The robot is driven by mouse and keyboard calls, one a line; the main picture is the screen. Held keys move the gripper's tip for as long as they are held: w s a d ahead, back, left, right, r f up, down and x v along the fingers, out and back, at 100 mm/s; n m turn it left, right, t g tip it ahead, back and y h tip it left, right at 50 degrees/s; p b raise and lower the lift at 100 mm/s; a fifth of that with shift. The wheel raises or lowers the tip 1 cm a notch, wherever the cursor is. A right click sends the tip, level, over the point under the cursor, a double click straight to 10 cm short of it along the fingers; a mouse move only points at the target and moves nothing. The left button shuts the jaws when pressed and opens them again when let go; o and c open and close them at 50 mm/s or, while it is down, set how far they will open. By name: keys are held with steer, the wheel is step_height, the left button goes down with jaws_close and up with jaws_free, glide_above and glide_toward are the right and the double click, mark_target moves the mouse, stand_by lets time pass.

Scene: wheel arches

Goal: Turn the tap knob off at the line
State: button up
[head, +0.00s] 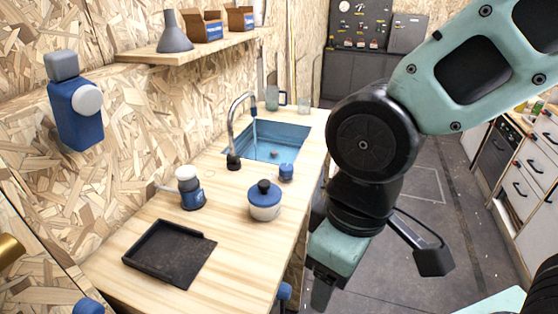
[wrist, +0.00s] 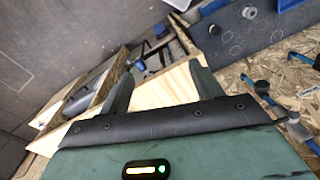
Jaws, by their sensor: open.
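My gripper (head: 322,288) hangs in front of the counter's right edge, pointing down, apart from the tap. In the wrist view my gripper (wrist: 162,88) has its fingers spread with nothing between them.
The wooden counter (head: 150,222) holds a black tray (head: 168,254), a blue-lidded jar (head: 264,200) and a blue-and-white container (head: 189,187). A glass mug (head: 273,98) stands behind the sink. A shelf (head: 190,50) holds a funnel (head: 173,35) and boxes.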

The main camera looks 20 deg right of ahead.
steer(key=w+a+r+m+p, duration=0.1)
steer(key=w+a+r+m, duration=0.2)
steer(key=w, duration=0.6)
steer(key=m+p, duration=0.4)
steer(key=m, duration=0.5)
glide_above(286, 166)
steer(key=shift+h, duration=0.3)
step_height(286, 166, down, 17)
steer(key=p, duration=0.4)
steer(key=shift+f+p, duration=0.15)
steer(key=shift+p, duration=0.15)
steer(key=c, duration=1)
